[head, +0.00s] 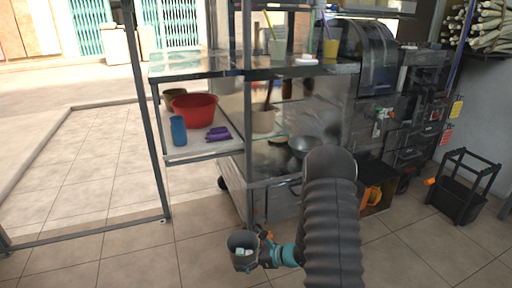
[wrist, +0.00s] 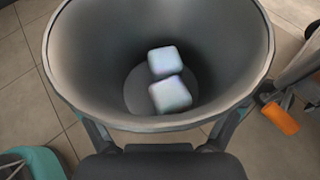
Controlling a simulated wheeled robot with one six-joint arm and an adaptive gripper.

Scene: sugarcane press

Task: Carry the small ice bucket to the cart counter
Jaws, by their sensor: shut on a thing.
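The small ice bucket (head: 243,254) is a dark grey, open-topped cup, low in front of the cart in the head view. In the wrist view the bucket (wrist: 82,62) fills most of the picture, with two whitish ice cubes (wrist: 170,93) at its bottom. My gripper (head: 264,250) is shut on the near side of the bucket and holds it about upright. The fingertips are partly hidden under the rim in the wrist view. The cart counter (head: 200,68) is a shiny metal top, above and behind the bucket in the head view.
A cart post (head: 247,130) rises just behind the bucket. On the lower shelf are a red basin (head: 194,108), a blue cup (head: 178,131) and purple gloves (head: 217,134). Green and yellow cups stand on the counter. A black rack (head: 463,190) is at right; tiled floor is open at left.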

